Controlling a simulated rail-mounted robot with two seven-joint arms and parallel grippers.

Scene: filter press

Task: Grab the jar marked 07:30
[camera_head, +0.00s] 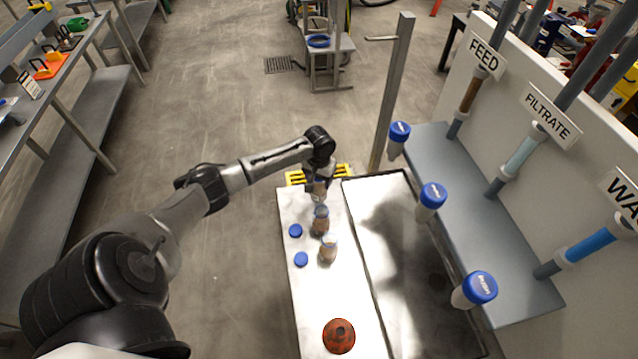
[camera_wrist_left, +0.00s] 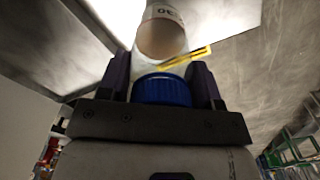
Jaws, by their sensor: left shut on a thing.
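My left gripper (camera_head: 318,188) is at the far end of the pale table, pointing down, and is shut on a jar. In the left wrist view the gripper (camera_wrist_left: 163,85) has its fingers on either side of a blue lid (camera_wrist_left: 163,90). Beyond the lid is a clear jar with brownish contents (camera_wrist_left: 161,38) and a white label (camera_wrist_left: 165,12); its visible characters look like an upside-down "30", the rest is cut off. I cannot tell whether the jar touches the table. My right gripper is not in view.
Two jars (camera_head: 320,220) (camera_head: 328,248) stand nearer on the table, beside two loose blue lids (camera_head: 295,230) (camera_head: 301,259). A red-brown round object (camera_head: 339,336) is at the near end. Several blue-capped bottles (camera_head: 432,197) line the grey shelf (camera_head: 470,215) at right.

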